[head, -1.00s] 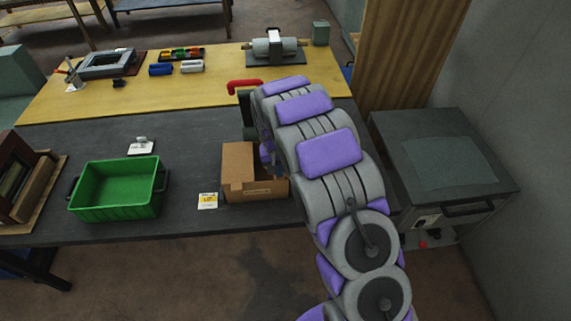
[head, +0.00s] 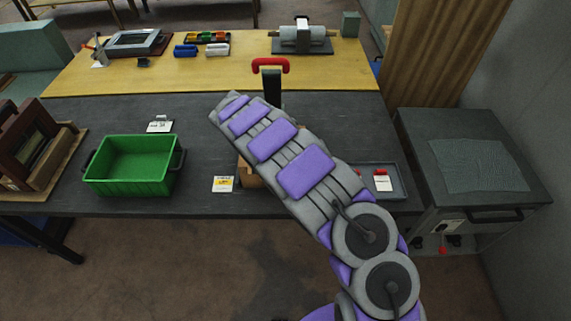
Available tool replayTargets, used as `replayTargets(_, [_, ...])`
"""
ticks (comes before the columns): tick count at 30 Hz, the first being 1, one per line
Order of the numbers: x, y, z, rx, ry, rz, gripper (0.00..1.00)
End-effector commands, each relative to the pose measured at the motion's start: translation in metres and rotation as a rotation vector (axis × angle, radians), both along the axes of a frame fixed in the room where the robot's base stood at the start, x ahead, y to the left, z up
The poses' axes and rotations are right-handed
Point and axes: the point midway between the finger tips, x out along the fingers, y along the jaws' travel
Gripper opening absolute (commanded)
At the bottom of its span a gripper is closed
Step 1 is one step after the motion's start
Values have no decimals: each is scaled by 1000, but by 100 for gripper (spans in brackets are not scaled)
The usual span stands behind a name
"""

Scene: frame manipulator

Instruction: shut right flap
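The cardboard box (head: 249,174) stands on the dark part of the bench, in the middle of the head view. My arm passes over it and hides nearly all of it; only a small piece of its left front side shows. Its flaps, the right one included, are hidden, so their state cannot be told. My arm slants up and to the left across the box, its far end over the dark bench top behind the box's left side. My gripper is hidden behind the arm.
A green bin (head: 92,183) stands left of the box, with a yellow-marked card (head: 223,184) between them. A black post with a red handle (head: 270,63) rises behind the arm. A grey tray (head: 399,192) lies to the right. Bench between bin and arm is mostly clear.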

Motion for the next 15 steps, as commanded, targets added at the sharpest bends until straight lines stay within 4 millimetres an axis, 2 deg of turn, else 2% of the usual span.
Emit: replayTargets(15, [0,4,-8,1,4,0,0])
